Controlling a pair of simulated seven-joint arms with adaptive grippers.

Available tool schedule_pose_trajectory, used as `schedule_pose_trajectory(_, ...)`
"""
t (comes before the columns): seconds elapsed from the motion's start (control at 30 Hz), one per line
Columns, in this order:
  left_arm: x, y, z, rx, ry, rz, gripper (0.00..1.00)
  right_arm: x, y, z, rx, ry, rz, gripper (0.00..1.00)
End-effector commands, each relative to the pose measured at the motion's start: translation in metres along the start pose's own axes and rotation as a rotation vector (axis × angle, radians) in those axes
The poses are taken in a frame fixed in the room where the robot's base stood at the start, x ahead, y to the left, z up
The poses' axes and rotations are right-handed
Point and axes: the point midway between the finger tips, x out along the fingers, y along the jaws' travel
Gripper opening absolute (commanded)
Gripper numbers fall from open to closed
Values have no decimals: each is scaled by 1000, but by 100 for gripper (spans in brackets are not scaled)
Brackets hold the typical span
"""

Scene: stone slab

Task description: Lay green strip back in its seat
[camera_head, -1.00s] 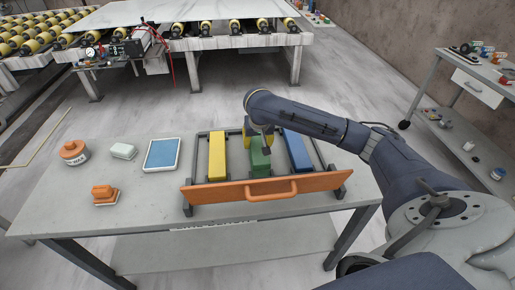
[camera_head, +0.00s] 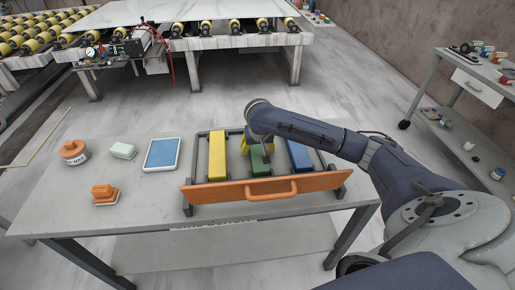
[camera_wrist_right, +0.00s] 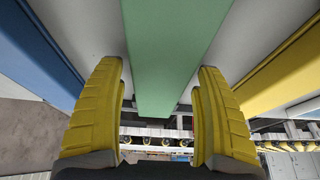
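The green strip (camera_head: 260,167) lies in the dark rack (camera_head: 324,160), between the yellow strip (camera_head: 217,155) and the blue strip (camera_head: 298,152). My arm covers its far part, and I cannot tell whether it is fully seated. My right gripper (camera_head: 256,148) is at the far part of the green strip, mostly hidden by its own wrist. In the right wrist view its two yellow fingers (camera_wrist_right: 157,75) are spread apart, with the green strip (camera_wrist_right: 170,45) running between them. Grey gaps show beside the strip. My left gripper is not in view.
An orange front board with a handle (camera_head: 225,192) stands along the rack's near side.

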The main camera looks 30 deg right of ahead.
Motion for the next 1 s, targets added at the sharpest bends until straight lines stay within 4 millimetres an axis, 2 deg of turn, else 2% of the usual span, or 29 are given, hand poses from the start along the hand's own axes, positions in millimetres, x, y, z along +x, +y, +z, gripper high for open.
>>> schedule_pose_trajectory(0.37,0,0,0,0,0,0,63,-6,0,-2,1,0,-1,73)
schedule_pose_trajectory(0.53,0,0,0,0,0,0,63,-29,0,-2,-2,4,-1,73)
schedule_pose_trajectory(0.8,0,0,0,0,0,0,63,-79,0,-3,-2,6,0,73)
schedule_pose_trajectory(1.0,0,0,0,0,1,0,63,-104,0,-2,-2,3,-1,73)
